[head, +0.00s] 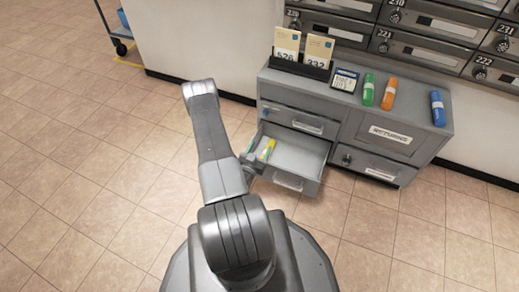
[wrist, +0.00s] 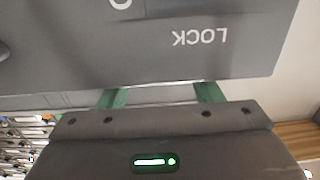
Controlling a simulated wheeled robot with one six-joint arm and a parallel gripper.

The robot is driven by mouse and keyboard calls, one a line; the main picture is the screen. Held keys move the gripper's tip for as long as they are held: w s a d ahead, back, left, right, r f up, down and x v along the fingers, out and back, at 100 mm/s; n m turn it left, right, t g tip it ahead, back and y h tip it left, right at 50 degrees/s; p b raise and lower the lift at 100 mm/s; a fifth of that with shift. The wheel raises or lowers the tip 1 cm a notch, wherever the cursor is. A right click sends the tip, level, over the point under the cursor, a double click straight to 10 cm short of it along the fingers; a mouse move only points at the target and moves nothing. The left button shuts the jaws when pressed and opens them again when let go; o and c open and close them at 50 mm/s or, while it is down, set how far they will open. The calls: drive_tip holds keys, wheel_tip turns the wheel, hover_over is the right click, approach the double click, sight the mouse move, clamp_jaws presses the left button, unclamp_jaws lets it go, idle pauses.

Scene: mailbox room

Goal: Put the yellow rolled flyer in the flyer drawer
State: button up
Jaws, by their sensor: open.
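The yellow rolled flyer (head: 268,149) lies inside the pulled-out lower left drawer (head: 300,158) of the grey cabinet, near the drawer's left wall. The label on the drawer front is not readable. My gripper (head: 249,156) is at the left side of this drawer in the head view, mostly hidden by my own arm. In the wrist view its two green fingers (wrist: 162,94) are apart with nothing visible between them. A grey panel with the upside-down word LOCK (wrist: 201,37) fills the upper wrist view, close to the fingers. The flyer is not visible there.
A shut RETURNS panel (head: 390,135) is at right. Mailboxes (head: 420,47) line the wall behind.

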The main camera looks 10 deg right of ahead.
wheel_tip(320, 180, up, 10)
drive_tip(key=p, duration=0.3)
drive_tip(key=shift+p, duration=0.3)
wheel_tip(320, 180, down, 11)
drive_tip(key=b, duration=0.4)
drive_tip(key=shift+s+a+r+p, duration=0.25)
drive_tip(key=shift+s+r+p, duration=0.15)
drive_tip(key=shift+r+p, duration=0.3)
drive_tip(key=shift+s+a+r+p, duration=0.25)
drive_tip(key=shift+s+r+p, duration=0.1)
drive_tip(key=shift+r+p, duration=0.25)
drive_tip(key=shift+s+a+r+p, duration=0.25)
drive_tip(key=shift+s+r+p, duration=0.15)
drive_tip(key=shift+r+p, duration=0.3)
